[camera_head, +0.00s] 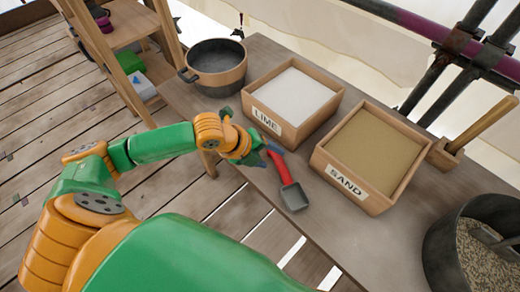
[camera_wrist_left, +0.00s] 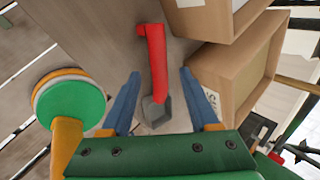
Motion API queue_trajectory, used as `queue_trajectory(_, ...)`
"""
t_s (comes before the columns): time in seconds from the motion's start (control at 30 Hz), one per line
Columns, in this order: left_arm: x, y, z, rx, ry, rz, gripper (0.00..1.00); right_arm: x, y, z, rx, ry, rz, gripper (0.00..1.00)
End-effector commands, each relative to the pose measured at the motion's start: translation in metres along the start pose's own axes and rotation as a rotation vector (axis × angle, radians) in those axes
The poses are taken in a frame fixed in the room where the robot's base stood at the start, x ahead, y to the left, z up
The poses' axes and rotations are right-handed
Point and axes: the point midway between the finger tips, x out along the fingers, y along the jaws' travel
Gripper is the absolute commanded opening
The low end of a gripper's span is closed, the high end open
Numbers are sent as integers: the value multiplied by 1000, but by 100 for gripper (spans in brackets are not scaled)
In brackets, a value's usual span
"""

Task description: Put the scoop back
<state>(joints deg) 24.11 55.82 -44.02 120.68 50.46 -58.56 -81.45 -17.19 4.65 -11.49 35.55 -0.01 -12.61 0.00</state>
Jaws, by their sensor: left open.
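The scoop, with a red handle (camera_head: 280,169) and a grey metal head (camera_head: 294,197), lies on the wooden bench in front of the lime and sand boxes. My left gripper (camera_head: 265,152) is open at the far end of the handle. In the left wrist view the red handle (camera_wrist_left: 157,58) runs between the spread blue fingers (camera_wrist_left: 160,74), with the grey head (camera_wrist_left: 155,111) nearer the palm. I cannot tell whether the fingers touch the scoop. The lime box (camera_head: 265,120) holds white powder. The sand box (camera_head: 347,184) holds brown sand. My right gripper is out of view.
A dark pot (camera_head: 216,66) stands at the bench's back left. A wooden-handled tool (camera_head: 470,135) stands right of the sand box. A dark tub of gravelly material (camera_head: 478,245) is at the right. Bare bench (camera_head: 330,232) lies before the sand box.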

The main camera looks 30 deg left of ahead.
Motion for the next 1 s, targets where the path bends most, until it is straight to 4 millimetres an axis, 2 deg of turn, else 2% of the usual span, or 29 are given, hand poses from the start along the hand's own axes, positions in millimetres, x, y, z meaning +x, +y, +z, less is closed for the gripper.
queue_trajectory(0.03,-16,-1,2,3,-6,1,61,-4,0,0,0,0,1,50)
queue_trajectory(0.2,-64,0,1,3,-5,6,61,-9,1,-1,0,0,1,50)
queue_trajectory(0.3,-80,0,2,0,-4,3,61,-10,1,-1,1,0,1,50)
queue_trajectory(0.4,-89,0,1,0,-2,2,61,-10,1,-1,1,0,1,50)
queue_trajectory(0.87,-91,0,0,-3,1,1,61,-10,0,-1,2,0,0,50)
queue_trajectory(0.93,-85,0,-6,-32,12,-3,61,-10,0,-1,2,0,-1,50)
queue_trajectory(1.0,-71,0,-21,-128,32,-13,61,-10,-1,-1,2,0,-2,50)
